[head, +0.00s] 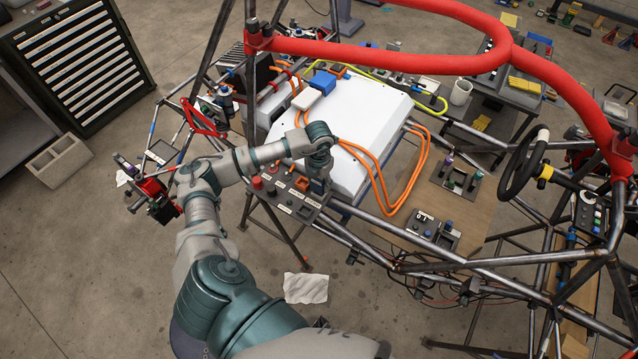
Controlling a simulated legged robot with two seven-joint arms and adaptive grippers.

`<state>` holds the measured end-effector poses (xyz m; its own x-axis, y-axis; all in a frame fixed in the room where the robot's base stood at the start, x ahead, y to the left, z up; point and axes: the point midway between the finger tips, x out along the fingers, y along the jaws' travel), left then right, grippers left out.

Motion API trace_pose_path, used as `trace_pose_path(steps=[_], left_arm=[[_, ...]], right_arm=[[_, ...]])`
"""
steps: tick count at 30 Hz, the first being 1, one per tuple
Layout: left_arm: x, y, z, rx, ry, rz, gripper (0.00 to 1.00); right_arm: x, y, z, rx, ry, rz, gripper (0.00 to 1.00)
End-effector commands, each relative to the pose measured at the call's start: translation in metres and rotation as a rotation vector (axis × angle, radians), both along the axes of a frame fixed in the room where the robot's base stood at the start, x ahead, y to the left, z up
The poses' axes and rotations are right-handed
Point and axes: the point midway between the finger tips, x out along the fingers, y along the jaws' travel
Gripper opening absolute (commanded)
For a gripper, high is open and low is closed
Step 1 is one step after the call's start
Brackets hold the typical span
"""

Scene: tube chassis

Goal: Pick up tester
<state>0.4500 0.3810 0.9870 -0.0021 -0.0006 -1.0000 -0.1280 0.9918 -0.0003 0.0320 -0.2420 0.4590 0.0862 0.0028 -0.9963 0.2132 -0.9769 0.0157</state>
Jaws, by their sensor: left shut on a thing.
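My left arm comes in from the bottom and bends over to the right. My left gripper (317,188) points down at the right part of a grey control panel (290,197), in front of the white box. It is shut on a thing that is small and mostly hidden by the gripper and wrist. I cannot tell whether that thing is the tester. No other thing can be clearly made out as the tester. The panel carries a red button (257,182), an orange part (302,184) and small labels. My right gripper is not in view.
The large white box (350,130) with orange cables (378,180) lies just behind the gripper. Chassis tubes and a red padded bar (390,48) surround it. A steering wheel (523,165) is at the right. A wooden board (450,205) holds small devices.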

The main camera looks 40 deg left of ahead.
Motion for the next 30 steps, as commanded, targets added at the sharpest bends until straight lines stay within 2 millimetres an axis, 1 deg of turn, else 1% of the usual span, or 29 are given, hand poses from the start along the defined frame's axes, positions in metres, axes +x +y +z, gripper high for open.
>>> trace_pose_path(steps=[6, 8, 14, 21, 24, 27, 29, 30], left_arm=[[0.001, 0.0, 0.024, 0.0, -0.006, -0.001, 0.0], [-0.002, -0.003, 0.03, -0.001, -0.003, -0.003, 0.0], [-0.038, -0.034, 0.032, 0.0, -0.002, -0.007, 0.0], [-0.085, -0.079, 0.038, -0.001, -0.002, -0.007, 0.0], [-0.1, -0.092, 0.041, -0.001, -0.003, -0.005, 0.0], [-0.109, -0.101, 0.043, -0.002, -0.001, -0.004, 0.0], [-0.11, -0.102, 0.044, -0.002, 0.0, -0.001, 0.0], [-0.107, -0.099, 0.046, -0.001, 0.002, 0.001, 0.0]], right_arm=[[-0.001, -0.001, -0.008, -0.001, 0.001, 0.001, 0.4], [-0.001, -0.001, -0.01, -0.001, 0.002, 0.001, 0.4], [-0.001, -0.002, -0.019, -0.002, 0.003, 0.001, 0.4], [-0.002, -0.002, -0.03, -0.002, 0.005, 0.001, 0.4], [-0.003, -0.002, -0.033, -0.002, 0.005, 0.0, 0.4], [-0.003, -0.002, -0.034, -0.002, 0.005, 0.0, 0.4], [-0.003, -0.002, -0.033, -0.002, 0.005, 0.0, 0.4], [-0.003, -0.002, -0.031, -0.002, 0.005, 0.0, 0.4]])
